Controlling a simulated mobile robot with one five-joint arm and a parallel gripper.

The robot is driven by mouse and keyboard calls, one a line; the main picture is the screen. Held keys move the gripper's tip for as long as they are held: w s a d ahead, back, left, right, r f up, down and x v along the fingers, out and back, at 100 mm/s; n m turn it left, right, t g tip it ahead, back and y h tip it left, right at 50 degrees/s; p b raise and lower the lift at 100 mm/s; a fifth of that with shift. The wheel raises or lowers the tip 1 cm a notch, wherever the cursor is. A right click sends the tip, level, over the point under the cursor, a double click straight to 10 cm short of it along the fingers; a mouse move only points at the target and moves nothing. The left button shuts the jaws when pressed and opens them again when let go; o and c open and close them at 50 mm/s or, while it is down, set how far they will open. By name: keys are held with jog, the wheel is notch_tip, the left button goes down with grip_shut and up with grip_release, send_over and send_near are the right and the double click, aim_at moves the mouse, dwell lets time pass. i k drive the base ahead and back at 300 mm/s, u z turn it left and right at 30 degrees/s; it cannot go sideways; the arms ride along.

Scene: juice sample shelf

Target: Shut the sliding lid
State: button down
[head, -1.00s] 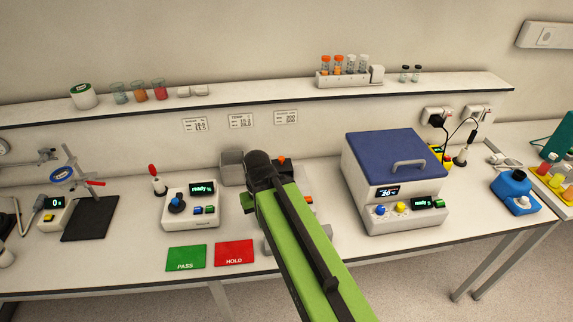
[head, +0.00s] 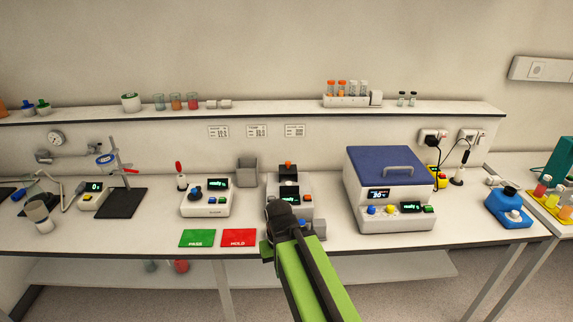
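The centre instrument (head: 302,182) is a small white unit with a lit display. It has a dark upper part with an orange knob (head: 288,164) at the back, which looks like the sliding lid. I cannot tell how far the lid is open. My gripper (head: 281,214), at the end of my green and black arm, is in front of this unit and covers its lower left in the head view. Its fingers are hidden, so their opening does not show. I see nothing held.
A white box with a blue handled lid (head: 388,160) stands close on the right. A joystick unit (head: 207,203) and a grey bin (head: 247,171) stand to the left. Green PASS (head: 197,238) and red HOLD (head: 239,238) mats lie at the bench's front. A shelf (head: 250,112) runs behind.

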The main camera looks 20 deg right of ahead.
aim_at(288, 170)
jog(key=k, duration=1.15)
jog(key=z, duration=0.2)
jog(key=i, duration=1.1)
jog(key=u, duration=0.35)
jog(key=i, duration=1.3)
jog(key=u, duration=0.7)
